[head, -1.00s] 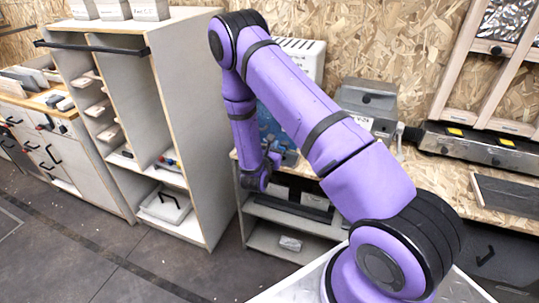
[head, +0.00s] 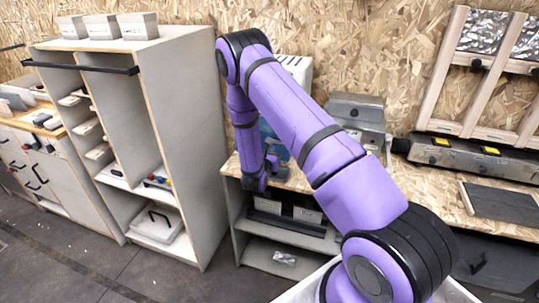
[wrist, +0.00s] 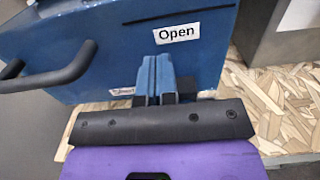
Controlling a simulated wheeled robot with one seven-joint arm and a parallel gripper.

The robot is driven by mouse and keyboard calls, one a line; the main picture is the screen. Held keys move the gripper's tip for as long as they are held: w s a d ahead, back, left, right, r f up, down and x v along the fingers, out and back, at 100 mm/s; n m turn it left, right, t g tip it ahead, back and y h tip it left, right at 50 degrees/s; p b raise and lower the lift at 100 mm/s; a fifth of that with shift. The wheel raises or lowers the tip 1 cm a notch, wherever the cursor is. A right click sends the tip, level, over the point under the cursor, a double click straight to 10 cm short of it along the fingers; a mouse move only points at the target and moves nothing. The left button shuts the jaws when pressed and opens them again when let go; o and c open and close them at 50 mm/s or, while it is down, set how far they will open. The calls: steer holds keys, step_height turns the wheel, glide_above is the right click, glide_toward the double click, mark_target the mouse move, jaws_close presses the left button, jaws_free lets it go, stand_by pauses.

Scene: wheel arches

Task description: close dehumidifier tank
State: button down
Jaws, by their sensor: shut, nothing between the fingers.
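The dehumidifier's white body (head: 298,68) stands on the wooden bench, mostly hidden behind my arm in the head view. Its blue tank (head: 268,133) shows only in part there. In the wrist view the blue tank (wrist: 95,35) fills the upper part, with a white "Open" label (wrist: 177,33) and a black handle (wrist: 48,70) on the left. My gripper (wrist: 155,62) is shut and empty, its fingers in front of the tank's face, just below and left of the label. I cannot tell whether the fingertips touch the tank. In the head view my gripper (head: 274,160) is small and partly hidden.
The chipboard bench top (head: 400,185) extends right, with a grey metal box (head: 357,112) near the dehumidifier. A shelf (head: 290,235) lies beneath the bench. A tall open cabinet (head: 185,130) stands to the left. Grey floor is clear in front of the cabinet.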

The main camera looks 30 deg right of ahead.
steer(key=x, duration=0.8)
steer(key=shift+w+d, duration=0.2)
steer(key=shift+d, duration=0.05)
steer(key=shift+w+d, duration=0.25)
steer(key=shift+d+r, duration=0.15)
steer(key=shift+r, duration=0.05)
steer(key=shift+w, duration=0.1)
